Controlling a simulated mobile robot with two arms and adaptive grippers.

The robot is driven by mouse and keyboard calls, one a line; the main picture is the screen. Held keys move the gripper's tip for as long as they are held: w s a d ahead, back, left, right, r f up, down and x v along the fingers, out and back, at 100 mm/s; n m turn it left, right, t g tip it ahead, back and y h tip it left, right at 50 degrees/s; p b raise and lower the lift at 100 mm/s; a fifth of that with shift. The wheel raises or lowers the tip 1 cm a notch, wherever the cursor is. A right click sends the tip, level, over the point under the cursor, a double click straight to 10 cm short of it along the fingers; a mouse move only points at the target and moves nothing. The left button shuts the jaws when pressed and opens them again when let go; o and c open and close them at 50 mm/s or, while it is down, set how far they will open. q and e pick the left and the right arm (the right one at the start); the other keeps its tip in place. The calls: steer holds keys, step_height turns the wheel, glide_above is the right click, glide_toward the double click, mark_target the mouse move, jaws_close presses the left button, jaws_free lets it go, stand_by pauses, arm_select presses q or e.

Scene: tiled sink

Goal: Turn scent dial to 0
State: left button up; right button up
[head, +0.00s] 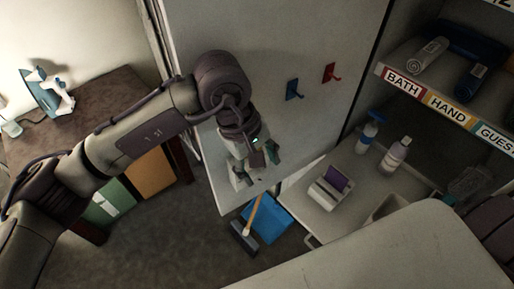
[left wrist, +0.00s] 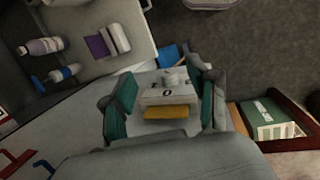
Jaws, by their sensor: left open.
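In the left wrist view, a small pale box with a round dial (left wrist: 170,77) on top sits between the fingers of my left gripper (left wrist: 165,92). Dark marks, one like a 0, show on its near side, and a yellow strip lies below them. The dial's setting is too small to read. Both teal-padded fingers are spread, one on each side of the box; contact cannot be told. In the head view my left gripper (head: 257,160) points down beside the white panel, and the pale box (head: 239,174) is mostly hidden behind it. My right gripper is not in view.
A white panel with a blue hook (head: 294,90) and a red hook (head: 329,73) stands behind my left arm. A spray bottle (head: 368,133), a lotion bottle (head: 396,155) and a white-and-purple box (head: 332,187) stand on the right. A blue dustpan (head: 268,219) lies below.

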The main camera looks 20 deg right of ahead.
mark_target(253, 179)
arm_select(q)
steer(key=w+a+r+t+y+p, duration=0.1)
steer(key=w+r+t, duration=0.1)
steer(key=w+r, duration=0.1)
steer(key=f+b, duration=0.1)
steer(key=f, duration=0.3)
steer(key=d+f+b, duration=0.1)
steer(key=f, duration=0.4)
steer(key=w+d+f+b, duration=0.1)
steer(key=f+b, duration=0.1)
steer(key=f, duration=0.2)
steer(key=shift+f, duration=0.4)
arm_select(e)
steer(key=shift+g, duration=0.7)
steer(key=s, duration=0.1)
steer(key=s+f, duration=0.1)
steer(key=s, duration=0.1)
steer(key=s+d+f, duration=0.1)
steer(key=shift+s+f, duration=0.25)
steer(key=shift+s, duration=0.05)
